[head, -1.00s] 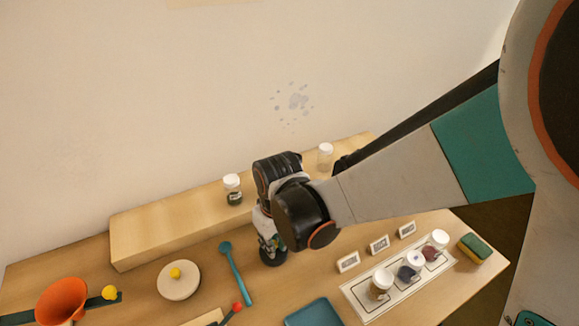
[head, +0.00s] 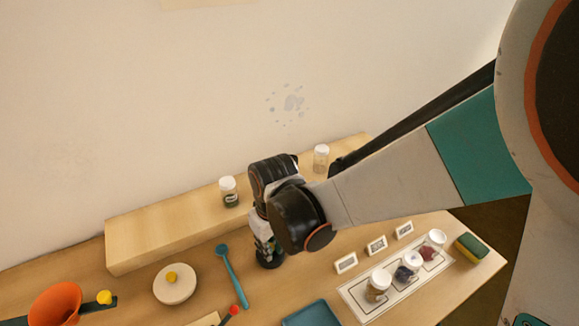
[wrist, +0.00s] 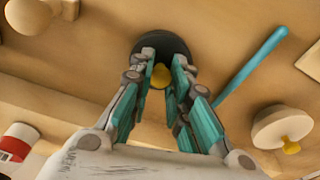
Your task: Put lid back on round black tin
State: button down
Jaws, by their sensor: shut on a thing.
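My gripper (wrist: 160,80) points down over the table and is shut on a yellow knob (wrist: 160,75), which shows between the fingertips in the wrist view. Directly beyond the knob is a round black piece (wrist: 165,45), the tin or its lid. It also shows as a dark round shape (head: 270,261) under my gripper in the head view, at table level. The fingers cover part of it. I cannot tell lid from tin here, or whether the lid sits flush.
A teal spoon (head: 232,276) and a cream disc with a yellow knob (head: 174,290) lie left of my gripper. A wooden shelf (head: 160,238) behind holds jars (head: 229,192) (head: 321,158). Right are a white jar strip (head: 352,297), cards (head: 346,263) and a sponge (head: 472,247).

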dwell(0.9)
jog(key=c, duration=1.4)
grip_release()
jog(key=shift+c, duration=0.2)
jog(key=o, duration=0.5)
jog(key=shift+s+r+p, duration=0.15)
jog(key=shift+r+p, duration=2.4)
jog(key=shift+r, duration=0.95)
